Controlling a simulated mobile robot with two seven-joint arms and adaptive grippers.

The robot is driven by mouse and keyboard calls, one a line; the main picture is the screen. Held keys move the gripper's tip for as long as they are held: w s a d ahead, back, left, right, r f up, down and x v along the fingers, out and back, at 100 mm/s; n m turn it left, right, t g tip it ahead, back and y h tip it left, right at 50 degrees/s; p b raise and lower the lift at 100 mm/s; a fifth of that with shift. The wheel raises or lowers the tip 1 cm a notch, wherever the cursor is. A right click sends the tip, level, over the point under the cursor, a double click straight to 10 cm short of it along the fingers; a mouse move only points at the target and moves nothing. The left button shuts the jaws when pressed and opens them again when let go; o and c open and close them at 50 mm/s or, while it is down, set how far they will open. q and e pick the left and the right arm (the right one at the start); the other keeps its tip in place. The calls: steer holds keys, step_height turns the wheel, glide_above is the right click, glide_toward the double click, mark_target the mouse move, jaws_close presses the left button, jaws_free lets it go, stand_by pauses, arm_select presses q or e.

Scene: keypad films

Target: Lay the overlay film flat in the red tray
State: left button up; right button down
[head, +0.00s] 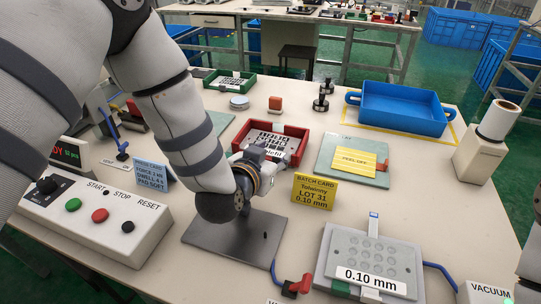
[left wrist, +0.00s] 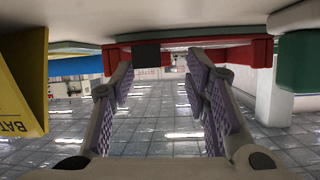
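The red tray (head: 299,150) stands mid-table in the head view. A white film with black key squares (head: 268,140), which looks like the overlay film, lies in it; my wrist covers part, so I cannot tell if it is fully flat. My left gripper (head: 262,168) is at the tray's near side, its fingers mostly hidden there. In the left wrist view my left gripper (left wrist: 162,88) has its padded fingers spread wide, with nothing seen between them. The red tray (left wrist: 240,50) shows beyond the fingertips. My right gripper is not in view.
A yellow batch card (head: 314,192) stands right of my left gripper, and a dark plate (head: 225,240) lies below it. A green mat (head: 340,172) with a yellow film, a blue bin (head: 400,108) and a button box (head: 100,215) surround the tray. A green tray (head: 212,85) is behind.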

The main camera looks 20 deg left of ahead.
arm_select(q)
steer(key=shift+s+f+g, duration=0.15)
steer(key=shift+s+f, duration=0.05)
steer(key=shift+f, duration=0.35)
steer(key=shift+s+f+g, duration=0.15)
steer(key=shift+s+f, duration=0.05)
steer(key=shift+f, duration=0.3)
steer(key=v, duration=0.4)
steer(key=r+v, duration=0.1)
steer(key=v, duration=0.2)
steer(key=shift+w+r, duration=0.15)
steer(key=shift+r, duration=0.3)
